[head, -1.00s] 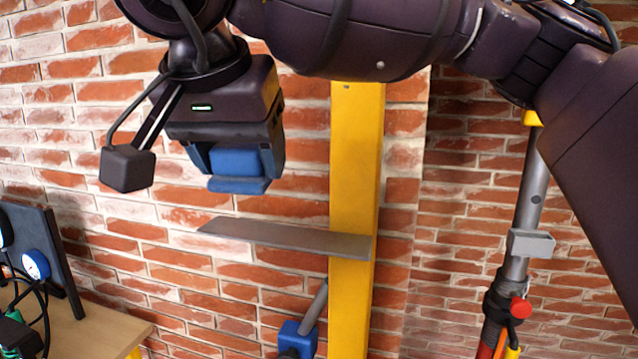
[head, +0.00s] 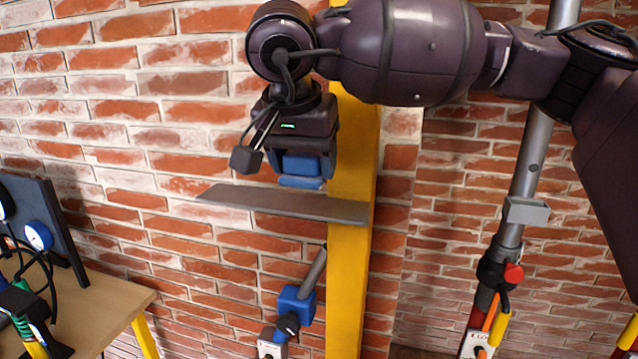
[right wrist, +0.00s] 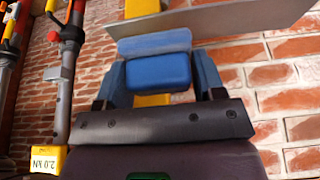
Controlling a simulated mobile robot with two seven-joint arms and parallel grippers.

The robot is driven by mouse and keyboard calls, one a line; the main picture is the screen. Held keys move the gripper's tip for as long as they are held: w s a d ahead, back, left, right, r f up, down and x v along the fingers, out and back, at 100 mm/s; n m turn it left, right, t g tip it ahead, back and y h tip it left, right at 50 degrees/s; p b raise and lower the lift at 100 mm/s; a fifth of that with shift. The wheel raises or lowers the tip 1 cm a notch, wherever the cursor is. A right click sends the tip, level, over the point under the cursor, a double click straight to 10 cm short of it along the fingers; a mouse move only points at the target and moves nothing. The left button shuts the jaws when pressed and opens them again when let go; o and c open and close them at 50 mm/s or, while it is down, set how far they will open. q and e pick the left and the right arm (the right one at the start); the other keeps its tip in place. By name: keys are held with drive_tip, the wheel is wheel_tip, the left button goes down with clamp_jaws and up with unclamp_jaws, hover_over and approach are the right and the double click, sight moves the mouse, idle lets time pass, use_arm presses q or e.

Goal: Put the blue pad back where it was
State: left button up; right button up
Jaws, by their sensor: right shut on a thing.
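My right gripper (head: 302,170) points down and is shut on the blue pad (head: 300,166). In the right wrist view the blue pad (right wrist: 158,72) sits between the two blue fingers of my right gripper (right wrist: 160,76), with a lighter flat blue layer at its far end. The pad is just above the grey plate (head: 260,202), close to the yellow post (head: 350,270). I cannot tell whether the pad touches the plate. The grey plate also shows beyond the pad in the right wrist view (right wrist: 250,18). My left gripper is not in view.
A blue clamp (head: 297,305) with a grey strut sits below the plate beside the post. A grey prop pole (head: 530,170) with a red knob (head: 513,274) stands at right. A wooden table (head: 105,305) with gauges and hoses is at lower left. Brick wall lies behind.

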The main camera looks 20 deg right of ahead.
hover_over(321, 201)
drive_tip(key=s, duration=0.1)
drive_tip(key=shift+s+a+f+p, duration=0.2)
drive_tip(key=shift+a+f+p, duration=0.2)
drive_tip(key=shift+f, duration=0.25)
wheel_tip(321, 201, down, 4)
drive_tip(key=shift+a+f, duration=0.1)
drive_tip(key=shift+f, duration=0.15)
drive_tip(key=shift+w+f+p, duration=0.1)
drive_tip(key=shift+f+p, duration=0.2)
drive_tip(key=shift+f, duration=0.25)
drive_tip(key=shift+f, duration=0.2)
drive_tip(key=o, duration=0.8)
drive_tip(key=shift+o, duration=0.2)
drive_tip(key=shift+r, duration=0.1)
